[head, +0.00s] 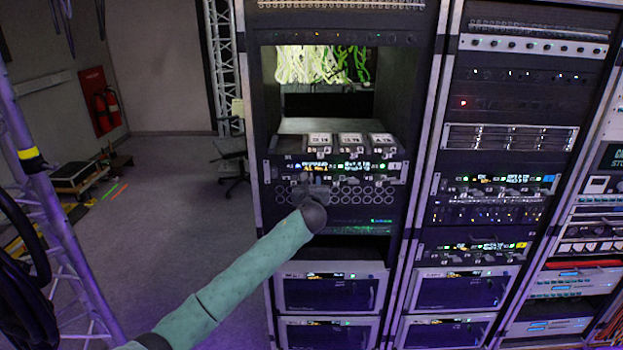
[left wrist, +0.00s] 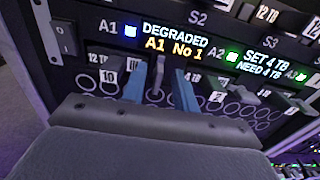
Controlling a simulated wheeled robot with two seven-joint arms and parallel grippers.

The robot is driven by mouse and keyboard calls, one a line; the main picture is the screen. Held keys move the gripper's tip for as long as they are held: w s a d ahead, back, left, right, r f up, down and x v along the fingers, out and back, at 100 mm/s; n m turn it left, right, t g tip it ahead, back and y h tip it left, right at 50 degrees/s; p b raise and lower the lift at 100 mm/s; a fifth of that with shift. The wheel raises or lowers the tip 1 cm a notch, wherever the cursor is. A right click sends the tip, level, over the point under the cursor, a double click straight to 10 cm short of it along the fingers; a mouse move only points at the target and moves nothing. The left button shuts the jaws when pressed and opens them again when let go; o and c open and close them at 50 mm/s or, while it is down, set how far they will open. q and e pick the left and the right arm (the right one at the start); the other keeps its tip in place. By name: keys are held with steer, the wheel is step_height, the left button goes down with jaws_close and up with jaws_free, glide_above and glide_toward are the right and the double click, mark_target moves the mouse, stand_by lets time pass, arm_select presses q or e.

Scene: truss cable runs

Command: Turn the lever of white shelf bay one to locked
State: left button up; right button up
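The shelf (head: 267,172) with pale end brackets sits in the left rack, with lit displays across its front. In the left wrist view, bay A1 has a blue light (left wrist: 130,31) and a display (left wrist: 174,42) reading "DEGRADED A1 No 1". A grey lever (left wrist: 159,70) stands upright below that display. My left gripper (left wrist: 158,86) is at the lever, with one blue finger on each side of it and gaps visible. In the head view my left gripper (head: 318,188) is at the shelf front, partly hidden by its wrist. My right gripper is not in view.
Bay A2 (left wrist: 232,56) has a green light beside a "SET 4 TB NEED 4 TB" display, with its own lever close to the right. Three pale drive modules (head: 352,140) sit on top of the shelf. A ringed panel (head: 360,195) is below. Open floor (head: 180,220) lies left.

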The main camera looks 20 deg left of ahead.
arm_select(q)
steer(key=shift+w+a, duration=0.2)
steer(key=shift+w, duration=0.25)
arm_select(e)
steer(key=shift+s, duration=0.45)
arm_select(q)
jaws_close()
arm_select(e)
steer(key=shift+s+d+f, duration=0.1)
